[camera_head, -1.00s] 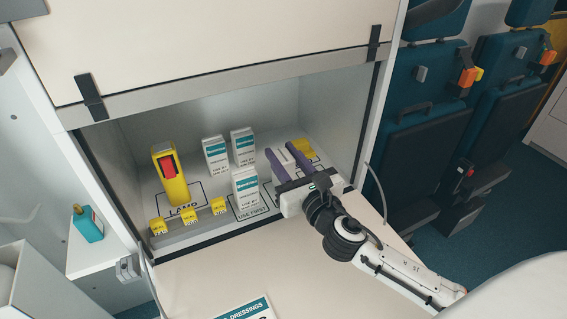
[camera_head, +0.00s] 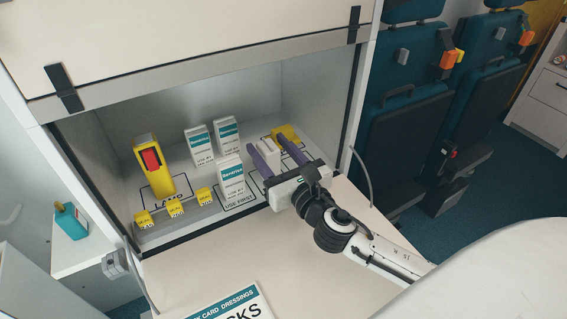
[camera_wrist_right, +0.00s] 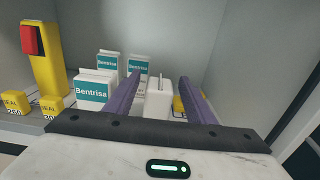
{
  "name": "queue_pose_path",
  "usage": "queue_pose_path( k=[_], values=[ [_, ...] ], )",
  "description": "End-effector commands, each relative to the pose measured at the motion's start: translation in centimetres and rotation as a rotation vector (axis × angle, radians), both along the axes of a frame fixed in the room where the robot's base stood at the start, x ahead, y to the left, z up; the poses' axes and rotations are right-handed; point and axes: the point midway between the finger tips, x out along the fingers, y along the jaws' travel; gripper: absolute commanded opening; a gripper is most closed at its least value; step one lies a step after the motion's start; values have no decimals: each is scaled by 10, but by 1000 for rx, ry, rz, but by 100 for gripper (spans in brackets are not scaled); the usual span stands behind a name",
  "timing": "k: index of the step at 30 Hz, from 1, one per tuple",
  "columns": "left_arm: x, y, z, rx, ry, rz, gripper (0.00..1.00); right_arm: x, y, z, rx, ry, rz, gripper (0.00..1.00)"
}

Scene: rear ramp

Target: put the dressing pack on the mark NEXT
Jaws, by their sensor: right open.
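White dressing packs with teal "Bentrisa" labels stand in the open locker. The front pack (camera_head: 231,181) is upright on the mark lettered USE FIRST (camera_head: 240,202). Two more packs (camera_head: 199,147) (camera_head: 227,137) stand behind it; the packs also show in the wrist view (camera_wrist_right: 91,91). My right gripper (camera_head: 266,142) is open, its purple fingers reaching into the locker right of the front pack. A plain white block-like item (camera_wrist_right: 159,100) stands between the fingers, with no contact clearly seen. Another outlined mark lies partly under the gripper; its lettering is hidden. My left gripper is out of view.
A yellow lamp (camera_head: 149,168) stands at the locker's left, on a mark lettered LAMP. Several small yellow seals (camera_head: 174,207) line the front. A yellow object (camera_head: 286,131) sits behind the fingers. The locker's side wall is close on the right. A card (camera_head: 228,305) lies on the front surface.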

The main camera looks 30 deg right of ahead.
Motion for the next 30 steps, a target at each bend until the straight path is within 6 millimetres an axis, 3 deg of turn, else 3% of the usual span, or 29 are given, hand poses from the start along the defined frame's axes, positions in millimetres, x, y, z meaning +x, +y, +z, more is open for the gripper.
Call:
queue_pose_path(
  k=[9,15,21,30],
  values=[
    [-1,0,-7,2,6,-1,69,-68,4,-3,0,5,1,50],
    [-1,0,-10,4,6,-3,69,-97,6,-2,0,2,0,50],
    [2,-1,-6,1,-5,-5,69,-108,6,0,1,0,0,50],
    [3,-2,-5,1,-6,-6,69,-108,6,0,1,-1,0,50]
  ],
)
